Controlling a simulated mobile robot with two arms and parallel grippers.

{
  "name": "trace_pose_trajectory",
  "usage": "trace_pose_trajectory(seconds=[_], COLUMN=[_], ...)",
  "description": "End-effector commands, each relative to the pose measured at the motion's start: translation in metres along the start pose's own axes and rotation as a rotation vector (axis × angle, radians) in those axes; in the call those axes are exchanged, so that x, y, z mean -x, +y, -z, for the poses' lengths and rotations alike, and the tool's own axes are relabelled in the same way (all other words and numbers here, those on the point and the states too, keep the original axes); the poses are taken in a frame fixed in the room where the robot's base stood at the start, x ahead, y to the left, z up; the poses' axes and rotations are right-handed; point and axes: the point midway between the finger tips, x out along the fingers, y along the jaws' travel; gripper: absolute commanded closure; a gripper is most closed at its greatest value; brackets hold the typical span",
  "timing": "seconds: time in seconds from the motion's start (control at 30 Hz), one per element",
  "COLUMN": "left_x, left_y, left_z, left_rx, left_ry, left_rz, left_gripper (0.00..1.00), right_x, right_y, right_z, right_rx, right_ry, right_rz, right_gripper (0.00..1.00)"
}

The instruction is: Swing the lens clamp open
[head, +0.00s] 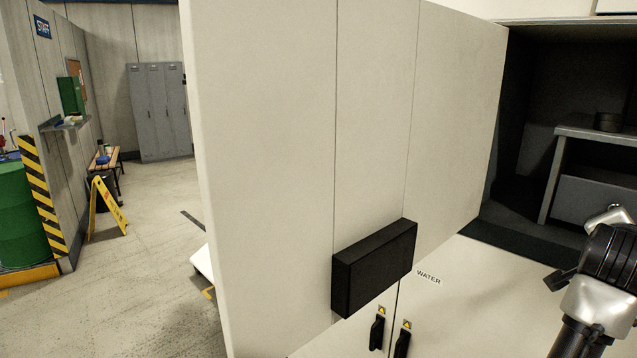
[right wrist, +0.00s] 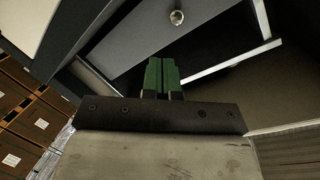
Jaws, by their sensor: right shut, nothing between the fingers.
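I cannot make out the lens clamp for certain in either view. A dark round piece (head: 608,121) sits on a grey shelf (head: 582,133) inside the dark bay at the right of the head view; I cannot tell whether it belongs to the clamp. In the right wrist view my right gripper (right wrist: 162,74) has its green fingertips together, with nothing between them. A round metal knob (right wrist: 177,17) shows beyond the fingertips, apart from them. My right arm shows at the right edge of the head view, in front of the bay. My left gripper is not in view.
A tall pale panel (head: 270,150) with a black box (head: 375,268) fills the middle. A low pale cabinet marked WATER has black handles (head: 402,340). Open floor (head: 150,275) lies left, with a yellow floor sign (head: 105,208) and a green drum (head: 22,215).

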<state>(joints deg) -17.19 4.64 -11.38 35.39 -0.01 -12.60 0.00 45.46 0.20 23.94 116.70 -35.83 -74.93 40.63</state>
Motion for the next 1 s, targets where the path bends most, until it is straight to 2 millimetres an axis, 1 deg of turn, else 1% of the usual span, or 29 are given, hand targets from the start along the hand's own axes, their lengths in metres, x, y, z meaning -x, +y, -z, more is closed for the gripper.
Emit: trace_pose_trajectory(seconds=[0.03, 0.07, 0.1, 0.17, 0.2, 0.27, 0.3, 0.37, 0.4, 0.47, 0.5, 0.57, 0.6, 0.67, 0.7, 0.8, 0.87, 1.0], left_x=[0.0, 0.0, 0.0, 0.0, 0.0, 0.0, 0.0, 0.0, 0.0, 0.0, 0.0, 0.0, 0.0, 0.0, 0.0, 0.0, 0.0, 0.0], left_y=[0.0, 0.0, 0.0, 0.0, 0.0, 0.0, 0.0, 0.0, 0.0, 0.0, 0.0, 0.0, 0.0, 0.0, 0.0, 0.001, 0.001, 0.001], left_z=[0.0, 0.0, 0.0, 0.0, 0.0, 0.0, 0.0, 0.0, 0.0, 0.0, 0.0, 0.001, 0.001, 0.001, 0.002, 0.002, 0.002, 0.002], left_rx=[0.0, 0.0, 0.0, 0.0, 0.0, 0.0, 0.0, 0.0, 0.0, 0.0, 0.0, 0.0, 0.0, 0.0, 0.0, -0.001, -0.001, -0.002], left_ry=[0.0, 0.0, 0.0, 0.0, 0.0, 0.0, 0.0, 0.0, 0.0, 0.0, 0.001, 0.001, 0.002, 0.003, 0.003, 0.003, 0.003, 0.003], left_rz=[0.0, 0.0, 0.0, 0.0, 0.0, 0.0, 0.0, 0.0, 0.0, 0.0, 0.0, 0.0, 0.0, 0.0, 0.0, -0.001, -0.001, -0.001], left_gripper=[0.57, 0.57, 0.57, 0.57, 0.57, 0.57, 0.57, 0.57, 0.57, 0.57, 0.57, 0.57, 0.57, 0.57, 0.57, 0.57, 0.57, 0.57], right_x=[0.003, 0.006, 0.011, 0.02, 0.026, 0.039, 0.049, 0.065, 0.078, 0.099, 0.114, 0.138, 0.153, 0.174, 0.188, 0.218, 0.236, 0.273], right_y=[0.014, 0.021, 0.031, 0.048, 0.06, 0.08, 0.094, 0.117, 0.133, 0.159, 0.176, 0.201, 0.216, 0.236, 0.248, 0.275, 0.288, 0.316], right_z=[-0.028, -0.043, -0.064, -0.094, -0.114, -0.143, -0.162, -0.189, -0.206, -0.229, -0.243, -0.261, -0.271, -0.281, -0.287, -0.297, -0.301, -0.305], right_rx=[0.102, 0.158, 0.235, 0.35, 0.425, 0.537, 0.61, 0.716, 0.786, 0.888, 0.951, 1.038, 1.088, 1.152, 1.188, 1.26, 1.295, 1.36], right_ry=[-0.041, -0.068, -0.105, -0.166, -0.209, -0.28, -0.329, -0.409, -0.464, -0.553, -0.614, -0.706, -0.763, -0.842, -0.89, -0.999, -1.061, -1.191], right_rz=[0.003, 0.009, 0.018, 0.032, 0.044, 0.061, 0.076, 0.098, 0.115, 0.143, 0.164, 0.194, 0.216, 0.245, 0.264, 0.308, 0.332, 0.387], right_gripper=[1.0, 1.0, 1.0, 1.0, 1.0, 1.0, 1.0, 1.0, 1.0, 1.0, 1.0, 1.0, 1.0, 1.0, 1.0, 1.0, 1.0, 1.0])
